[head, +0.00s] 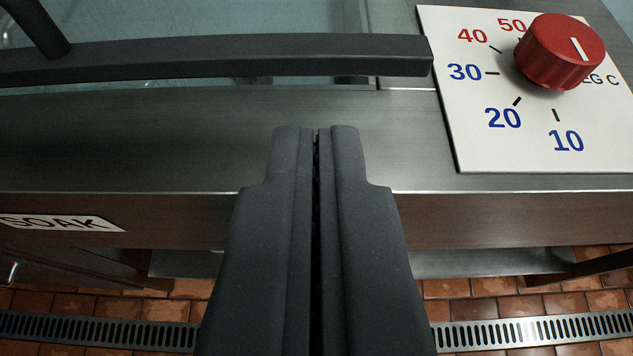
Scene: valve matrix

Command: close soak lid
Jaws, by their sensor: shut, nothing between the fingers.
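The soak lid (200,20) is a glassy pale panel at the top left. It appears to lie down flat over the basin, though its far side is out of view. Its dark bar handle (230,57) runs across its near edge, with one post at the upper left. My gripper (316,130) is shut and empty. Its fingertips show below the handle in the picture, over the metal counter front, with a visible gap to the bar. A SOAK label (62,223) is on the front face at the left.
A white dial plate (475,130) with a red knob (560,50) sits on the counter at the right, close to the handle's end. The metal counter rim (130,140) is bare. Below are a tiled floor (480,308) and a drain grate (540,330).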

